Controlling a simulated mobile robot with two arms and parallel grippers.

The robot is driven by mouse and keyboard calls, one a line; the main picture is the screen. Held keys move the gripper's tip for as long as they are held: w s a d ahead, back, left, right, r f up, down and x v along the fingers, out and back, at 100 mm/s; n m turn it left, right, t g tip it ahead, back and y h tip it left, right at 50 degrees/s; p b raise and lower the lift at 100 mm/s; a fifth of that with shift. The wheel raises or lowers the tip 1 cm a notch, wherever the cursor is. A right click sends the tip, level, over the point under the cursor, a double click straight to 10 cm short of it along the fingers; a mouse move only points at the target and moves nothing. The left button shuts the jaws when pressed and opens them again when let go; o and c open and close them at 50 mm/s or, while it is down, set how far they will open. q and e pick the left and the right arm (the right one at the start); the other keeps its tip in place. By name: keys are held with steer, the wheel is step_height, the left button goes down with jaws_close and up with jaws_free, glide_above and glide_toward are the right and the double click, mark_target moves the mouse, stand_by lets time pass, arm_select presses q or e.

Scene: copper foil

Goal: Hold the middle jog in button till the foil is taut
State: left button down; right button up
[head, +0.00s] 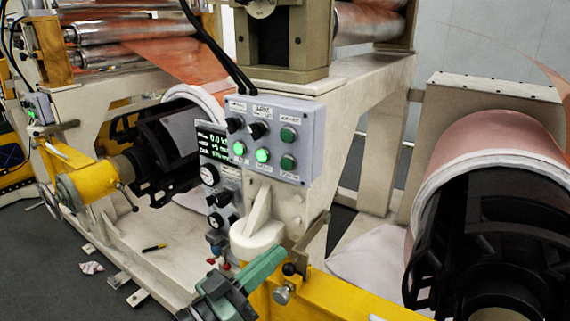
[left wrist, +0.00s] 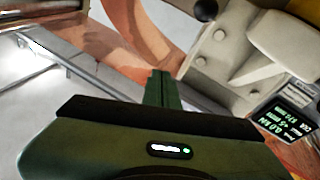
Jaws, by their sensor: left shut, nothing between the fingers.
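The grey control box (head: 306,117) in the head view carries black knobs and several green buttons. The middle lower button (head: 262,155) and the lower left button (head: 238,148) glow green; their labels are too small to read. The copper foil (head: 182,62) runs down from the rollers toward the left reel; I cannot tell how tight it is. My left gripper (head: 276,258) is green, shut and empty, below the box and apart from its buttons. In the left wrist view its closed fingers (left wrist: 160,88) point up. My right gripper is not seen.
A small display (head: 211,140) beside the box reads 0.0 kN; it also shows in the left wrist view (left wrist: 285,122). A yellow arm (head: 345,298) crosses the lower right. A large copper roll (head: 490,145) stands at right. Black cables hang above the box.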

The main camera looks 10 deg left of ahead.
mark_target(286, 164)
arm_select(q)
steer(key=s+a+r+t+h, duration=0.1)
steer(key=a+r+t+h, duration=0.1)
steer(key=r, duration=0.4)
steer(key=a+r+t+h, duration=0.1)
steer(key=a+r+h, duration=0.1)
steer(key=r, duration=0.4)
steer(key=shift+s+a+r+t+h, duration=0.15)
steer(key=shift+s+a+t+h, duration=0.2)
steer(key=shift+t+h, duration=0.05)
steer(key=shift+w, duration=0.1)
steer(key=w+d+b, duration=0.1)
steer(key=w+d, duration=0.2)
steer(key=w, duration=0.5)
stand_by(0.7)
steer(key=shift+w+b, duration=0.1)
steer(key=shift+b, duration=0.2)
stand_by(0.3)
steer(key=shift+w+d, duration=0.2)
steer(key=shift+w, duration=0.15)
